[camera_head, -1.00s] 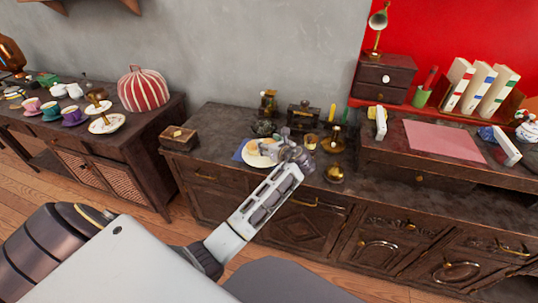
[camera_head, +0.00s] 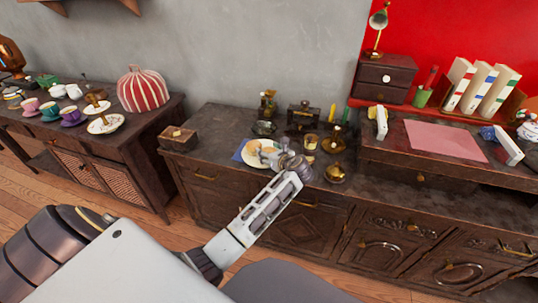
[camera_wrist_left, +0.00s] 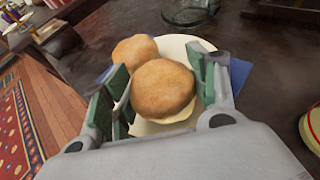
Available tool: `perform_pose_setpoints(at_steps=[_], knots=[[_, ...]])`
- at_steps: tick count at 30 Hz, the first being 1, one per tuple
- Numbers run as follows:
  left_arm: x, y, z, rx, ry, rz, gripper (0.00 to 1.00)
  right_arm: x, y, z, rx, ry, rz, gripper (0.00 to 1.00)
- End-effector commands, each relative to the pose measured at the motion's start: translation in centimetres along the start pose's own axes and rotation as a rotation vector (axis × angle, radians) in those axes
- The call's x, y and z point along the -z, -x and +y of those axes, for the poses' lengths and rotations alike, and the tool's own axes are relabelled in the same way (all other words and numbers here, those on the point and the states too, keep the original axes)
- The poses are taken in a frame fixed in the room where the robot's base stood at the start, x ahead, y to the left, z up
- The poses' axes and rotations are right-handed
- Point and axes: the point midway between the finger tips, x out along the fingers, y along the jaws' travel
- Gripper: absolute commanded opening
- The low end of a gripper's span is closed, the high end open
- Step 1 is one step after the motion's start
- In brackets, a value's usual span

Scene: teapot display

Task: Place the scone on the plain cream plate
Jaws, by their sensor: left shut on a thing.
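My left gripper (camera_wrist_left: 161,88) is shut on a round golden-brown scone (camera_wrist_left: 163,90), with a green-padded finger on each side of it. The scone has a pale underside and appears over the pale cream plate (camera_wrist_left: 202,45); whether it touches the plate I cannot tell. A second similar brown scone (camera_wrist_left: 131,48) lies beyond it, at the plate's upper left. In the head view the plate (camera_head: 250,159) is at the middle of the dark sideboard, partly hidden by my left gripper (camera_head: 282,157) at its right side. My right gripper is not in view.
A blue napkin (camera_head: 238,153) lies under the plate. Brass pots (camera_head: 335,173), a glass cup (camera_head: 310,141) and a dark grinder (camera_head: 303,115) stand close right and behind. A small wooden box (camera_head: 178,138) is at the left.

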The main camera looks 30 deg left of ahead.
Motion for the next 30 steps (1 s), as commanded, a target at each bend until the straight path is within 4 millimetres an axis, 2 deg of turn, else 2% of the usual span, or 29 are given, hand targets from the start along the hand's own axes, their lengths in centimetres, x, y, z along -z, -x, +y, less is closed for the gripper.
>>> perform_pose_setpoints(at_steps=[6, 23, 24, 28, 30], knots=[[0.47, -0.20, 0.00, 0.000, 0.001, -0.001, 0.35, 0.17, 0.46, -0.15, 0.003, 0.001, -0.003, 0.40], [0.65, -0.28, -0.01, 0.000, 0.001, -0.001, 0.35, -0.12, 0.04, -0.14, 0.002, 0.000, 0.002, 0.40], [0.68, -0.29, -0.01, 0.000, 0.001, -0.001, 0.62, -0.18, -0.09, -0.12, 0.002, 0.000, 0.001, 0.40], [0.69, -0.29, -0.01, 0.000, 0.001, -0.001, 0.79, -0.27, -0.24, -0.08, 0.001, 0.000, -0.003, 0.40], [0.68, -0.29, -0.01, 0.000, 0.001, -0.001, 0.80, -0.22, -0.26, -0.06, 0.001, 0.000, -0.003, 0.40]])
